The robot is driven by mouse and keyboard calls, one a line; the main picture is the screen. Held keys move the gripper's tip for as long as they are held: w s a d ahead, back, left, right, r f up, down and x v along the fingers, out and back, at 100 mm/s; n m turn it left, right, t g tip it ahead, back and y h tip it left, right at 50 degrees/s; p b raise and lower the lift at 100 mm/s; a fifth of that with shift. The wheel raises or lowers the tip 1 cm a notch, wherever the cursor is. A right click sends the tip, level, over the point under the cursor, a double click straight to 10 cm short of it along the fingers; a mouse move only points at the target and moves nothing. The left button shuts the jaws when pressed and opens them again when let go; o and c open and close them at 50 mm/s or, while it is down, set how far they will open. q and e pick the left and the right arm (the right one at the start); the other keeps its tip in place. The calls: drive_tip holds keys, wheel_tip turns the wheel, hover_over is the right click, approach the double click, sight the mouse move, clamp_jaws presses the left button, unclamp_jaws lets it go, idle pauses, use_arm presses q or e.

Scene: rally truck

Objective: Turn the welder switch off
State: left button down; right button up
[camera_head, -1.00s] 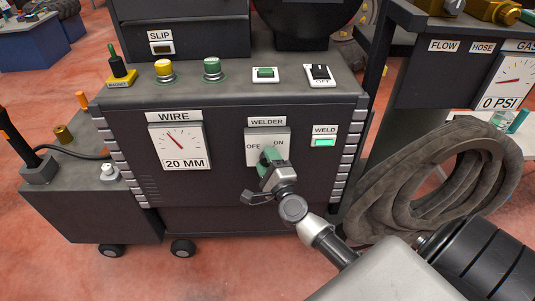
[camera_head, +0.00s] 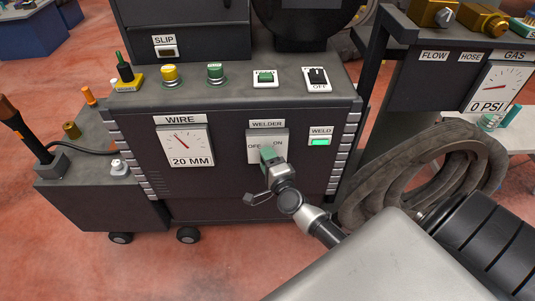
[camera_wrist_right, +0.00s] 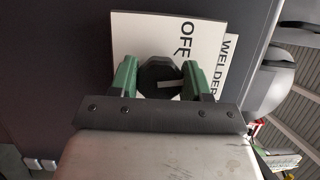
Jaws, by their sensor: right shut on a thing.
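The welder switch is a dark round knob (camera_wrist_right: 160,78) with a pale line on it, set on a white OFF/ON plate (camera_head: 281,138) under the WELDER label (camera_head: 267,125). In the right wrist view the plate (camera_wrist_right: 150,30) shows OFF, and its ON side is hidden. My right gripper (camera_head: 267,155) is at the plate. In the right wrist view its two green fingers (camera_wrist_right: 160,85) are shut on the knob, one on each side. In the head view the gripper hides the knob. My left gripper is not in view.
The WELD light (camera_head: 320,142) right of the plate glows green. The WIRE gauge (camera_head: 187,146) reads 20 MM. Yellow (camera_head: 170,76) and green (camera_head: 216,74) buttons and a black OFF switch (camera_head: 317,78) sit on top. A coiled hose (camera_head: 420,170) lies at right.

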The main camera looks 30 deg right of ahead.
drive_tip(key=n+g+p, duration=0.1)
drive_tip(key=n+p, duration=0.1)
drive_tip(key=p, duration=0.2)
drive_tip(key=n+g+p, duration=0.1)
drive_tip(key=n+p, duration=0.1)
drive_tip(key=p, duration=0.2)
drive_tip(key=n+p, duration=0.2)
drive_tip(key=p, duration=0.2)
drive_tip(key=shift+s+a+r+g+h, duration=0.1)
drive_tip(key=shift+g+h, duration=0.2)
drive_tip(key=shift+g, duration=0.1)
drive_tip(key=shift+f+n+g+p, duration=0.25)
drive_tip(key=shift+n+g+p, duration=0.15)
drive_tip(key=shift+n+p, duration=0.5)
drive_tip(key=o, duration=0.9)
drive_tip(key=p+v, duration=0.1)
drive_tip(key=v, duration=0.9)
drive_tip(key=shift+s+a+p, duration=0.2)
drive_tip(key=shift+s+p, duration=0.15)
